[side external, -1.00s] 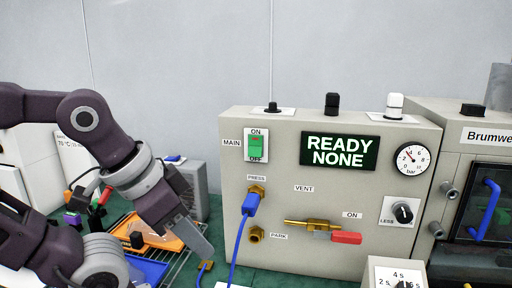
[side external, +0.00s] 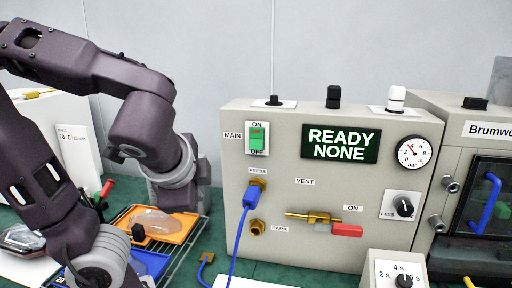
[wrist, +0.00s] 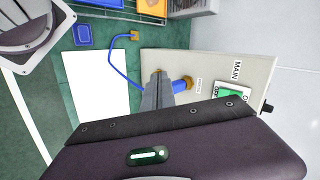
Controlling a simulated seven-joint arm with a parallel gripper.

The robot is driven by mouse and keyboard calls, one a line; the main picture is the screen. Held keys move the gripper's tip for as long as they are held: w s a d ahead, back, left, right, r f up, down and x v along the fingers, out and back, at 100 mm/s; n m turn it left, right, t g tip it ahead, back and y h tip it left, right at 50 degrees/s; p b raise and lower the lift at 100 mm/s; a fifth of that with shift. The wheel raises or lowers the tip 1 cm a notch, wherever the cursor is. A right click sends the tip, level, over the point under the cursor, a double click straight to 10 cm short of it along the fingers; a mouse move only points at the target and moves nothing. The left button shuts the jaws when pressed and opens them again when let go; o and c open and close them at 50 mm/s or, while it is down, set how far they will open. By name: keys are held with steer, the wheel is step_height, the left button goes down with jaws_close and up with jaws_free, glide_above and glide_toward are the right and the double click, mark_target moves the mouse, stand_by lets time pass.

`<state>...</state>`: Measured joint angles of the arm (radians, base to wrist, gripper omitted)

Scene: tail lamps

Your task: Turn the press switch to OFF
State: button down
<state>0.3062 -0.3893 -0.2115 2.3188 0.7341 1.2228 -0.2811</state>
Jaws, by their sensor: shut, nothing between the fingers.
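The green rocker switch (side external: 257,138), on a white plate marked ON above and OFF below with a MAIN label beside it, is on the beige press panel (side external: 285,170). The display (side external: 340,144) reads READY NONE. My gripper (wrist: 158,75) is shut and empty in the wrist view, its fingers overlapping the view of the blue plug (wrist: 182,86). The green switch (wrist: 232,94) lies to the right of the fingers there, partly hidden by the hand. In the side view the fingers are hidden by my arm, left of the panel. I see no contact with the switch.
A blue hose plugs into the PRESS port (side external: 256,186); a brass valve with a red handle (side external: 346,230) sits lower right. Black and white knobs top the box. An orange tray (side external: 170,226) is at left. A white sheet (wrist: 95,85) lies on the green table.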

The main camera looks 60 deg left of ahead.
steer(key=w+d+r+m+t+y, duration=0.25)
steer(key=w+r+t, duration=0.25)
steer(key=w+r, duration=0.25)
glide_toward(259, 153)
steer(key=shift+m, duration=0.45)
steer(key=x, duration=0.4)
steer(key=shift+w+r, duration=0.25)
steer(key=shift+r, duration=0.1)
steer(key=shift+w+a+f, duration=0.1)
steer(key=shift+w+a, duration=0.05)
steer(key=shift+a, duration=0.1)
steer(key=shift+w+a+f, duration=0.25)
steer(key=shift+f, duration=0.05)
steer(key=shift+w+a+f, duration=0.15)
steer(key=shift+a+f, duration=0.1)
steer(key=shift+f, duration=0.25)
steer(key=shift+r, duration=0.1)
